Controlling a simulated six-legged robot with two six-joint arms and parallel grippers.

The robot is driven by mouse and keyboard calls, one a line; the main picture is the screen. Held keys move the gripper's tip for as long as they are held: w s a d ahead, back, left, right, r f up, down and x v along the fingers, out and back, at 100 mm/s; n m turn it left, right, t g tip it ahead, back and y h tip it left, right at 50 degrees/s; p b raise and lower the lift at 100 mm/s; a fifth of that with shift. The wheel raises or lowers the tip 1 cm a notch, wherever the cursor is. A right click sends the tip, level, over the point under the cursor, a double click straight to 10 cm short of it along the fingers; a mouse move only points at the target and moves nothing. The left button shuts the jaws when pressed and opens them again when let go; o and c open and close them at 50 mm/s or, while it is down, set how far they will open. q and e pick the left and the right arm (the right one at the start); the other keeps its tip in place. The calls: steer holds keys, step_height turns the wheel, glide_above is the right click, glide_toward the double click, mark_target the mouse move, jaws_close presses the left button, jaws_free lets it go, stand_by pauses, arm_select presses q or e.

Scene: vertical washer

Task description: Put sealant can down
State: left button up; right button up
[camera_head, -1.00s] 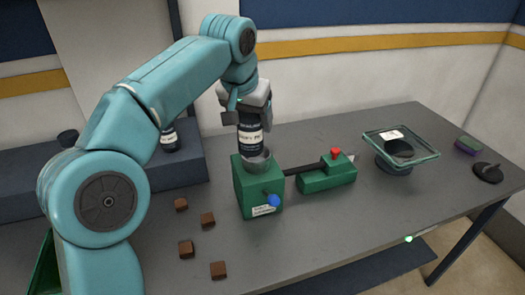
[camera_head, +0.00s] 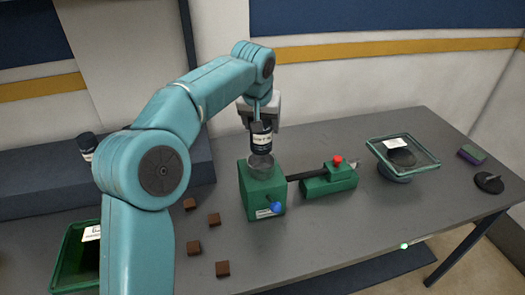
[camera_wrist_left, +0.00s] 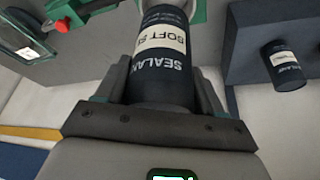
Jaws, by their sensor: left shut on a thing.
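The sealant can (camera_head: 261,138), dark with a pale label band, is held by my left gripper (camera_head: 262,122), which is shut on it. The can stands roughly upright over a round clear or metallic cup (camera_head: 260,167) on top of a green box (camera_head: 262,192) with a blue knob. Its lower end is at the cup's rim; I cannot tell whether it is inside or touching. In the left wrist view the can (camera_wrist_left: 165,55) sits between the fingers, its label reading "SEALAN" and "SOFT". My right gripper is not in view.
A second dark can (camera_head: 87,143) stands on a raised dark ledge (camera_head: 35,178). Several brown blocks (camera_head: 193,247) lie left of the box. A green bin (camera_head: 68,262) is at the lower left. A green unit with a red button (camera_head: 337,160) and a glass-topped stand (camera_head: 402,152) are to the right.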

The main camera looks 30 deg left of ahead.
mark_target(261, 146)
arm_select(q)
step_height(261, 146, down, 3)
steer(key=shift+s+a+r, duration=0.1)
steer(key=shift+s+r, duration=0.05)
steer(key=shift+r, duration=0.05)
step_height(261, 146, down, 4)
steer(key=shift+f, duration=0.1)
steer(key=shift+f+b, duration=0.35)
steer(key=shift+f, duration=0.05)
steer(key=o, duration=1.4)
steer(key=shift+r, duration=0.1)
